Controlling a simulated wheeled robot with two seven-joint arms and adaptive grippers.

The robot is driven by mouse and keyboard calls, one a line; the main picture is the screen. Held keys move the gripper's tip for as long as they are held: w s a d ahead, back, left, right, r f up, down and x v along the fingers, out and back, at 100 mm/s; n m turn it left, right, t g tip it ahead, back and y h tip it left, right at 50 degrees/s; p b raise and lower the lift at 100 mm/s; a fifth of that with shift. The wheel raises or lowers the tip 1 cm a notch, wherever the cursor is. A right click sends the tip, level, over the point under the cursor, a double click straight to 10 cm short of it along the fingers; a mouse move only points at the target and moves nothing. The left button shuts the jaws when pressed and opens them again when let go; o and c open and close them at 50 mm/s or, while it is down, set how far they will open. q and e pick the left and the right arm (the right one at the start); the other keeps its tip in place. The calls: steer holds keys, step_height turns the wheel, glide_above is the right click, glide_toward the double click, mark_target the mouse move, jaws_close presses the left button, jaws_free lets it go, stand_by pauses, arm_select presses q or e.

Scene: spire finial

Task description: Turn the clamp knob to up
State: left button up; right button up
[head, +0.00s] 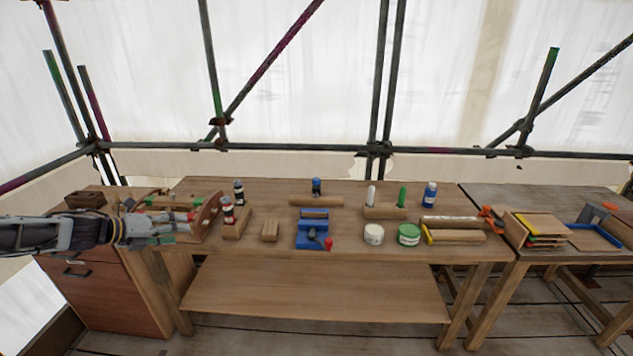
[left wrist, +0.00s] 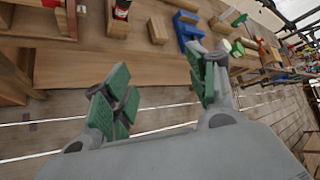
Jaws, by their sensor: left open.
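A blue clamp-like fixture (head: 312,229) stands at the middle of the bench, with a dark part on top and a red knob (head: 328,243) at its front right. Which part is the clamp knob, and how it is turned, I cannot tell for sure. The blue fixture also shows at the top of the left wrist view (left wrist: 187,31), beyond the fingers. My left gripper (head: 166,228) is at the bench's left end, well to the left of the fixture. In the left wrist view its green-padded fingers (left wrist: 160,90) are apart with nothing between them. My right gripper is not in view.
A curved wooden rack (head: 207,216) stands close by my left gripper. Dark bottles (head: 239,192), a wood block (head: 270,231), a white tub (head: 374,234) and a green tub (head: 408,235) stand around the fixture. The bench's lower shelf (head: 310,290) is bare.

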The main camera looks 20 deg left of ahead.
arm_select(q)
steer(key=s+d+r+m+h, duration=0.1)
steer(key=s+d+m+h, duration=0.1)
steer(key=d+m, duration=0.5)
steer(key=s+d+m+g+h, duration=0.1)
steer(key=s+d+m+h, duration=0.1)
steer(key=d+m+h, duration=0.2)
steer(key=d+m, duration=0.3)
steer(key=shift+s+d+r+m+g, duration=0.2)
steer(key=shift+r+m+g, duration=0.1)
steer(key=shift+r+m, duration=0.1)
steer(key=shift+m, duration=0.4)
